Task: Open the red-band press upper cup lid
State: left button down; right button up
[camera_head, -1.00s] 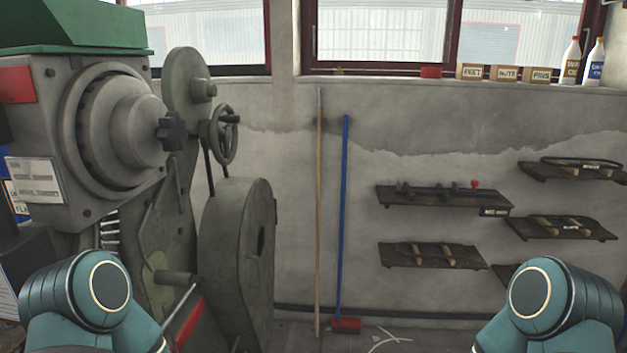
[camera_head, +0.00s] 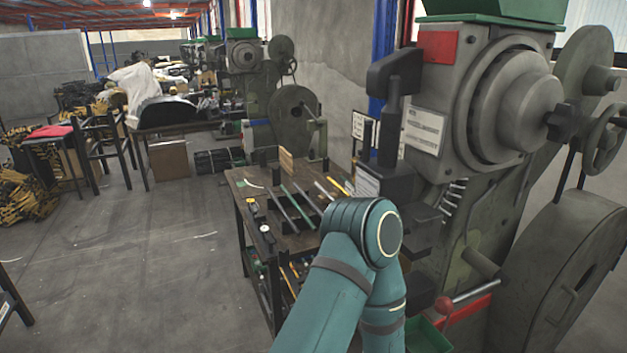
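A large grey-green press (camera_head: 500,95) fills the right side of the head view. It has a red plate (camera_head: 437,46) near its upper left corner and a red strip (camera_head: 472,308) low on its base. A green part (camera_head: 492,12) sits on top, cut by the upper edge. I cannot make out which part is an upper cup lid, or whether this is the red-band press. A teal arm of mine (camera_head: 345,265) rises in front of the press. Neither gripper shows.
A dark workbench (camera_head: 240,205) with rods and tools stands left of the press. A second similar press (camera_head: 257,75) is farther back. Chairs (camera_head: 103,150) and a cluttered table are at the far left. The grey floor (camera_head: 150,270) at left is mostly clear.

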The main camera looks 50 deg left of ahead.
aim_at(363, 155)
jog(key=u, duration=1.3)
jog(key=k+j+z, duration=0.2)
jog(key=j, duration=0.2)
jog(key=j+z, duration=0.2)
jog(key=j, duration=0.25)
